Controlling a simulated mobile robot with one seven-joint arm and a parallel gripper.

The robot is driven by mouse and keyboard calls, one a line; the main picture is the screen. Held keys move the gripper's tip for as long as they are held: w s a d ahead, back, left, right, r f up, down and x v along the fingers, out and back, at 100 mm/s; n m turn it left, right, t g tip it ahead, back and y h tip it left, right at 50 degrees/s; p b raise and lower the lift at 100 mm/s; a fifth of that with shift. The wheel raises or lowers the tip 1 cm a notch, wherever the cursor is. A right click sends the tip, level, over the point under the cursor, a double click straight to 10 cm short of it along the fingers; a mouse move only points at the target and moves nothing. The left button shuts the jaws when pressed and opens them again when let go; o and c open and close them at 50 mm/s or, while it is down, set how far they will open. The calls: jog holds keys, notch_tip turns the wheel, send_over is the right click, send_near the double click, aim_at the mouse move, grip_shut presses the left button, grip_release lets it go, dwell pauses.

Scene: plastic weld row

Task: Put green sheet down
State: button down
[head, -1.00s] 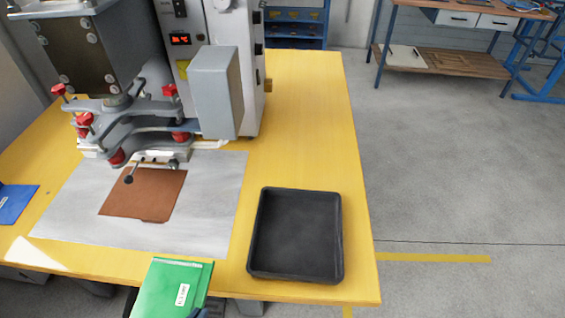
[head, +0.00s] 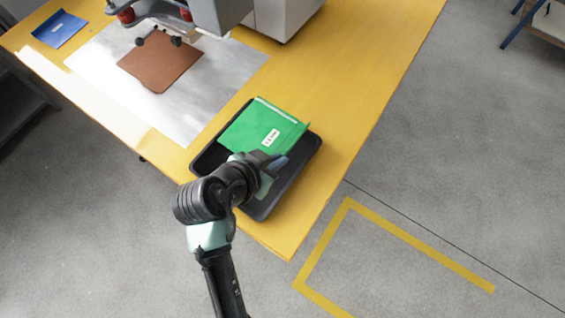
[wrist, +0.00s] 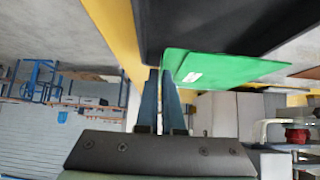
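The green sheet (head: 262,128) with a white label is over the black tray (head: 311,148), roughly flat and slightly skewed to it. In the head view it covers much of the tray's far part. My gripper (head: 273,163) is at the sheet's near edge, above the tray. In the wrist view my gripper's two blue fingers (wrist: 160,78) are close together at the edge of the green sheet (wrist: 215,68). The fingertips look closed on that edge. The dark tray (wrist: 215,25) fills the top of the wrist view. Whether the sheet touches the tray floor is unclear.
The tray stands near the front corner of the yellow table (head: 350,90). A brown sheet (head: 160,62) lies on a silvery plate (head: 100,70) under the machine (head: 285,15). A blue sheet (head: 60,29) lies at the far left. The table right of the tray is clear.

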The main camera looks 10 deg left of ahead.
notch_tip(320, 180, down, 4)
jog(key=shift+a+f, duration=0.15)
jog(key=shift+f+b, duration=0.4)
jog(key=shift+f, duration=1.55)
jog(key=shift+f, duration=0.1)
jog(key=c, duration=1.1)
grip_release()
jog(key=shift+o, duration=0.2)
jog(key=p+v, duration=0.1)
jog(key=v, duration=1.1)
